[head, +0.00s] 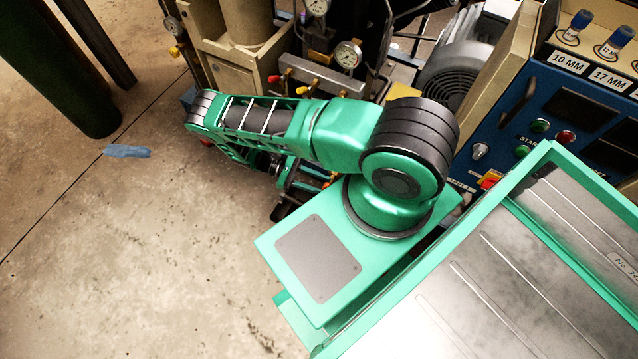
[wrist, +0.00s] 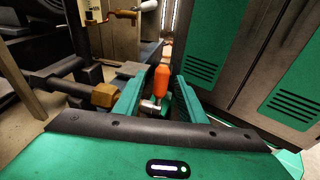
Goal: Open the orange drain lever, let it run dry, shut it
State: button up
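In the wrist view the orange drain lever (wrist: 161,80) stands roughly upright, with a metal fitting (wrist: 150,104) at its lower end. My gripper (wrist: 160,92) is open, its two green fingers apart on either side of the lever. Gaps show between the lever and both fingers; I cannot tell how deep it sits between them. In the head view my green arm reaches left and down and hides the orange lever and my gripper.
A brass fitting on a dark pipe (wrist: 104,95) is close to the left finger. Green louvred cabinets (wrist: 285,95) stand to the right. In the head view a gauge (head: 347,55), a blue control panel (head: 560,115) and a blue rag (head: 127,151) show. The left floor is mostly clear.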

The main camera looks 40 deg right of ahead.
jog(key=shift+a, duration=0.1)
jog(key=v, duration=1)
jog(key=shift+w+a, duration=0.2)
jog(key=shift+w, duration=0.2)
jog(key=shift+f, duration=0.1)
